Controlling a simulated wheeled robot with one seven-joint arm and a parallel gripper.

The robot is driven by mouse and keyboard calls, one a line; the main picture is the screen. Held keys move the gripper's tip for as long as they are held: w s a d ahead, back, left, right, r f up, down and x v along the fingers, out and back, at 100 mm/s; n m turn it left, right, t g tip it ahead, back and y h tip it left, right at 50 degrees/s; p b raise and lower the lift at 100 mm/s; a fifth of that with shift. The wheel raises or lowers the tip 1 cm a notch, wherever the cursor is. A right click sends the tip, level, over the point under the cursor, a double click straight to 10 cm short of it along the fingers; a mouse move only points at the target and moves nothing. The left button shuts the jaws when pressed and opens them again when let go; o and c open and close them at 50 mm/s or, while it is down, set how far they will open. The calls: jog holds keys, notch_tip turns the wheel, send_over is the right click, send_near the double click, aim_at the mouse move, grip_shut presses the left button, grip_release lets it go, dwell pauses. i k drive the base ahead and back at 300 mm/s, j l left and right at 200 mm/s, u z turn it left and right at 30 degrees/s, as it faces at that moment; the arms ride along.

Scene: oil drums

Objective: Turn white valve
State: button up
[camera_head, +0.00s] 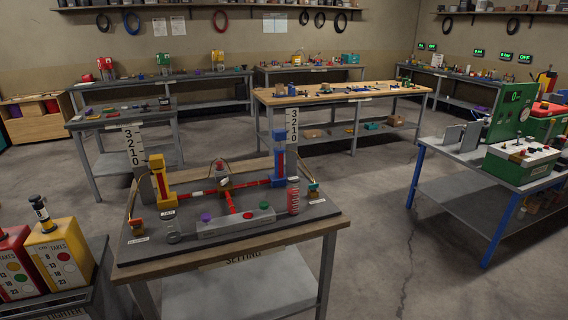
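A pipe rig stands on the dark board (140,250) of the nearest table. Red pipes (250,184) join a yellow column (159,180) on the left and a blue-and-red column (279,165) on the right. A small pale fitting (224,183) sits where the pipes meet and may be the white valve. It is too small to tell its handle position. A third red pipe (230,202) runs from there to a grey box (236,223) with purple, green and red buttons. My gripper is not in view.
Number scales (291,130) stand behind both columns. A red coil (293,196) and small fittings stand by the board's edges. A blue-legged bench (470,165) stands at right. Open floor (385,225) lies between.

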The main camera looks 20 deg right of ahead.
aim_at(224, 182)
jog(key=i, duration=2.1)
